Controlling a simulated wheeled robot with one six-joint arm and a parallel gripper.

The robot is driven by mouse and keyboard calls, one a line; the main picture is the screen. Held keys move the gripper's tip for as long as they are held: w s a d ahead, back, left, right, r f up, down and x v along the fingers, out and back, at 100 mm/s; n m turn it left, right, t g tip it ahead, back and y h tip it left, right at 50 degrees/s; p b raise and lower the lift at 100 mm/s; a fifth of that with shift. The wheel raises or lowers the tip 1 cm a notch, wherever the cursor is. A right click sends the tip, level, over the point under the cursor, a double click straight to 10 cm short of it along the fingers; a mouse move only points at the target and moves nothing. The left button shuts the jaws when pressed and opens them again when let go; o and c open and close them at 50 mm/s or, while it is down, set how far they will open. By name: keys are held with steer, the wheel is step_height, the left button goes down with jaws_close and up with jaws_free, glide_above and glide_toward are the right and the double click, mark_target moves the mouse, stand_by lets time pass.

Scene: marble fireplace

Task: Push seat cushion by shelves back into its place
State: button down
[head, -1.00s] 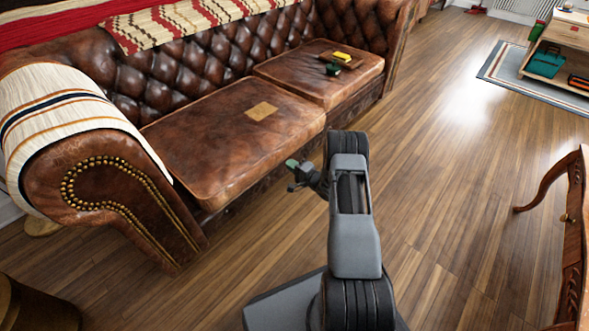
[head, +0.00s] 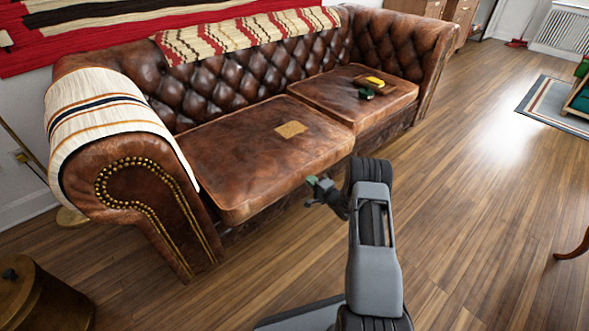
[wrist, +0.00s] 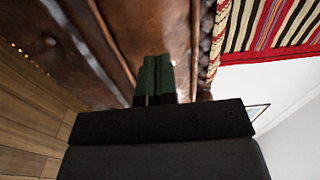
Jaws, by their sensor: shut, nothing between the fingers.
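The brown leather sofa has two seat cushions. The left seat cushion (head: 255,160) juts forward past the sofa's front, with a small tan piece (head: 291,129) on it. The right seat cushion (head: 340,106) sits farther back and carries a yellow item (head: 375,81) and a dark green item (head: 366,94). My gripper (head: 311,181) is shut and empty, in front of the left cushion's front edge; I cannot tell whether it touches. In the wrist view its green fingertips (wrist: 154,72) are together, with brown leather (wrist: 150,30) beyond them.
The sofa's left arm (head: 120,165) has a striped cloth over it. A brass-coloured round container (head: 45,300) stands at the lower left. A rug (head: 550,105) and part of a shelf unit lie at the far right. The wooden floor (head: 480,190) right of my arm is clear.

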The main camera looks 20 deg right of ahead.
steer(key=shift+b+x, duration=0.65)
steer(key=shift+x, duration=0.8)
steer(key=shift+s, duration=0.1)
steer(key=shift+p+v, duration=0.65)
steer(key=shift+v, duration=0.85)
steer(key=shift+s+d, duration=0.15)
steer(key=shift+s, duration=0.05)
steer(key=p+v, duration=0.3)
steer(key=v, duration=1.1)
steer(key=shift+p, duration=0.4)
